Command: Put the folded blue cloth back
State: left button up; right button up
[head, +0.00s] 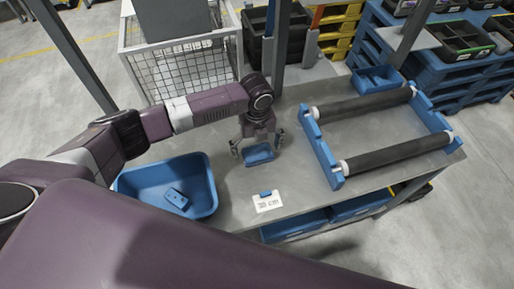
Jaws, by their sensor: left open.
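A folded blue cloth (260,155) lies on the grey table top, near the middle of the head view. My left gripper (257,146) points down at it with its fingers open, one to each side of the cloth. From this angle I cannot tell whether the fingers touch it. A blue tub (134,181) stands on the table to the left of the cloth. A small blue block-like item (176,198) lies in the tub. My right gripper is not in view.
A white card with a blue clip (268,201) lies nearer than the cloth. A blue frame with two dark rollers (322,150) takes up the table's right side. A small blue bin (376,80) stands behind it. A wire cage (180,68) is behind the table.

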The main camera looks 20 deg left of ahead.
aim_at(257, 150)
pick_arm(q)
notch_tip(257, 150, up, 12)
jog(key=b, duration=0.2)
jog(key=shift+r, duration=0.15)
